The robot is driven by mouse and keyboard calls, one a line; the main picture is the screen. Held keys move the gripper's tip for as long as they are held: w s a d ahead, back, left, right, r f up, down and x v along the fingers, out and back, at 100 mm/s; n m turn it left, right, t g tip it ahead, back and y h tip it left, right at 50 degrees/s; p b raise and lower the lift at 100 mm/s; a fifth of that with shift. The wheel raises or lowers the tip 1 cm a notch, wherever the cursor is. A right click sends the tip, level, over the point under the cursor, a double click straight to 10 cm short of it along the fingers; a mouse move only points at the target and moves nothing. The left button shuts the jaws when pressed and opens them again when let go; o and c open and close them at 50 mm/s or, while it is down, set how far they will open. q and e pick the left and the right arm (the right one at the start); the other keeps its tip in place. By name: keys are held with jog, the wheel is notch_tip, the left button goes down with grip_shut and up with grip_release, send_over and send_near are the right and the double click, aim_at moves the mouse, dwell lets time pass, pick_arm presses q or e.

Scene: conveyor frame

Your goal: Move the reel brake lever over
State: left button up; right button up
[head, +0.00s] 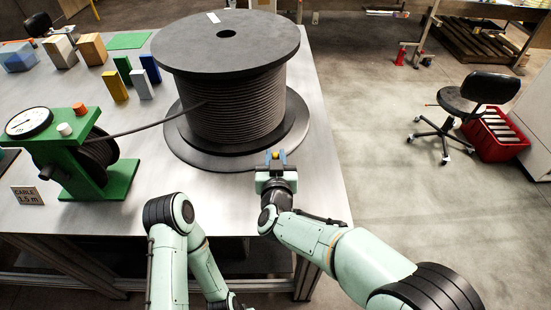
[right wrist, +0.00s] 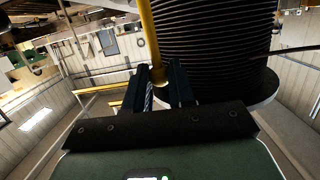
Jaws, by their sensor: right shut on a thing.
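The dark cable reel (head: 235,100) stands upright on the table, wound with black cable between a wide top disc and a base disc. My right gripper (head: 276,160) is low at the reel's front right edge. In the right wrist view its two dark fingers (right wrist: 162,80) are shut on a yellow lever (right wrist: 149,40), which runs up from between them beside the wound cable (right wrist: 208,45). Only a small yellow tip of the lever (head: 282,155) shows in the head view. The lever's pivot is hidden. My left arm is folded at the table's front edge; its gripper is out of view.
A green cable meter (head: 118,180) with a dial stands left of the reel, and a cable (head: 150,128) runs from it to the reel. Colored blocks (head: 115,86) and boxes (head: 92,48) stand at the back left. The table (head: 315,185) is bare at its front right corner.

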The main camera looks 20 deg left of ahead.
pick_arm(q)
jog(key=shift+w+r, duration=0.1)
jog(key=shift+r, duration=0.05)
pick_arm(e)
jog(key=shift+f+x, duration=0.1)
jog(key=shift+x, duration=0.7)
jog(key=shift+f+x, duration=0.15)
jog(key=shift+x, duration=0.7)
jog(key=shift+s, duration=0.1)
jog(key=o, duration=0.9)
pick_arm(q)
jog(key=shift+s+f+b, duration=0.3)
jog(key=shift+f+b, duration=0.05)
jog(key=shift+f, duration=0.15)
jog(key=shift+s+f+b, duration=0.25)
jog(key=shift+f+b, duration=0.05)
jog(key=shift+f, duration=0.15)
pick_arm(e)
jog(key=v, duration=1.3)
jog(key=shift+s+d, duration=0.1)
jog(key=shift+s, duration=0.1)
